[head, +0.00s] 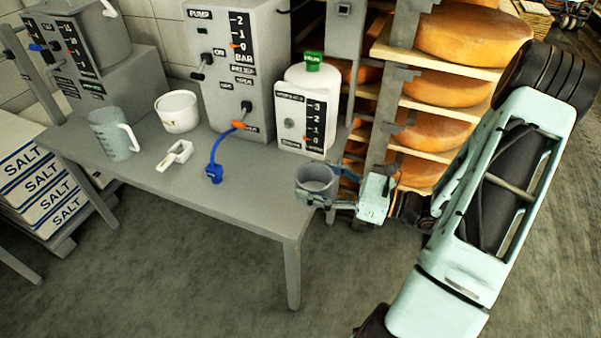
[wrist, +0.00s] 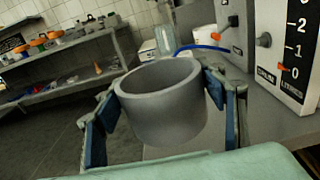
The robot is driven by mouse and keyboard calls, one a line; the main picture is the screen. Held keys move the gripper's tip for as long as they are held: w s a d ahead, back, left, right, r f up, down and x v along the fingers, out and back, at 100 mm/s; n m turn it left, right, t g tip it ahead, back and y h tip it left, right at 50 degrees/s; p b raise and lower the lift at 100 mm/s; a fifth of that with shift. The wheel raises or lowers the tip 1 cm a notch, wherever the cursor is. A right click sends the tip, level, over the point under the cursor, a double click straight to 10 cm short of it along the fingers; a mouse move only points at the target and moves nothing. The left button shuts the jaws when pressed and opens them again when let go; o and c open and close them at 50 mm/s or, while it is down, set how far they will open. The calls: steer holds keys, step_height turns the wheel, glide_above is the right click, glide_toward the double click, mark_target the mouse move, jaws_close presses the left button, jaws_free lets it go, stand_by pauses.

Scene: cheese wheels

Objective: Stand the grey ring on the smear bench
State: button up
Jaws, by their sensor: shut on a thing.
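The grey ring (head: 316,181) is a short, thick-walled open cylinder. My gripper (head: 322,190) is shut on it, with one blue-padded finger on each side, as the wrist view (wrist: 160,108) also shows. In the head view the ring appears over the right front corner of the grey bench (head: 230,190), opening upward. The ring (wrist: 162,105) looks slightly tilted in the wrist view. I cannot tell whether its underside touches the bench top.
On the bench stand a clear jug (head: 110,138), a white tub (head: 178,110), a white bracket (head: 176,155), a blue fitting (head: 213,172) and a white canister (head: 305,105). Cheese shelves (head: 430,90) stand close on the right. The front middle of the bench is clear.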

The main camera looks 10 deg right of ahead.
mark_target(327, 187)
steer(key=s, duration=0.1)
steer(key=s+d+r, duration=0.1)
steer(key=s, duration=0.1)
steer(key=s+r, duration=0.1)
steer(key=shift+s+d+r+p, duration=0.15)
steer(key=shift+s+d+p, duration=0.1)
steer(key=shift+s+p, duration=0.05)
steer(key=w+a+r, duration=0.2)
steer(key=w, duration=0.3)
steer(key=w+a+r, duration=0.3)
steer(key=w, duration=0.2)
step_height(327, 187, up, 14)
steer(key=m+t+h+p, duration=0.5)
steer(key=p, duration=1.7)
steer(key=shift+d+r+h, duration=0.25)
steer(key=shift+d+h, duration=0.1)
steer(key=shift+h, duration=0.05)
steer(key=shift+s, duration=0.1)
steer(key=shift+s+a, duration=0.1)
steer(key=shift+a, duration=0.1)
